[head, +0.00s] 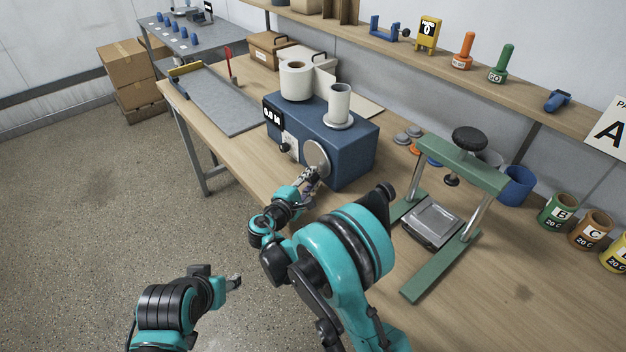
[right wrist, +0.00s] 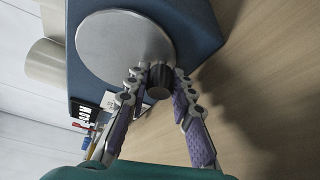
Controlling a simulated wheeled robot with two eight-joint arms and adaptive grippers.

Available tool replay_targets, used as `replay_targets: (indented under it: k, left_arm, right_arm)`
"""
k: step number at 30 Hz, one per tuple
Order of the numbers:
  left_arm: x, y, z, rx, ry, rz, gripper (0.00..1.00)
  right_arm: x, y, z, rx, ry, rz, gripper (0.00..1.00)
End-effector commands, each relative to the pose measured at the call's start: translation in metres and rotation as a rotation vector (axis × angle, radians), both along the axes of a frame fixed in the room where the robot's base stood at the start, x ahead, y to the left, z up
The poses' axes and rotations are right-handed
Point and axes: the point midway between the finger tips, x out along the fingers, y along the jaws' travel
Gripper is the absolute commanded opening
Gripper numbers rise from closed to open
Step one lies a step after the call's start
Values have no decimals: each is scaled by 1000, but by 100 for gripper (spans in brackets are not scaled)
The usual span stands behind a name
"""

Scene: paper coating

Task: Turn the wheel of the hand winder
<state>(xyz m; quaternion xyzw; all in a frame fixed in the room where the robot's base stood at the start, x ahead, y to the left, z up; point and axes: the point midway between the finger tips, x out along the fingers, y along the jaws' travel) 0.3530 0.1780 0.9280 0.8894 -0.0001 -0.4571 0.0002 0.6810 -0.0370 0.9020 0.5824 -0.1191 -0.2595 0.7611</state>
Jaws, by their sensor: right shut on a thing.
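The hand winder (head: 345,135) is a dark blue box on the wooden table, with a white paper roll and a smaller white roll on top. Its wheel (head: 316,155) is a grey disc on the front face, also large in the right wrist view (right wrist: 115,45). A dark knob (right wrist: 158,82) sticks out of the wheel near its rim. My right gripper (head: 312,174) is at the wheel's lower edge, its fingers on both sides of the knob and shut on it (right wrist: 160,75). My left gripper (head: 236,281) is low over the floor, away from the table; its fingers are too small to read.
A green press frame (head: 465,165) with a black knob stands to the right of the winder. A grey board (head: 222,100) lies to the left. Colored tins, such as the green one (head: 557,212), stand at the right. A shelf (head: 400,50) runs along the wall.

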Motion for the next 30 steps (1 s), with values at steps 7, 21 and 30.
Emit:
replay_targets:
  k: [7, 21, 30]
  left_arm:
    - [0, 0, 0, 0, 0, 0, 48]
    - [0, 0, 0, 0, 0, 0, 48]
    - [0, 0, 0, 0, 0, 0, 48]
  right_arm:
    - [3, 1, -2, 47, -63, -1, 0]
    - [3, 2, -2, 55, -78, -2, 0]
    - [3, 2, -2, 55, -76, -1, 44]
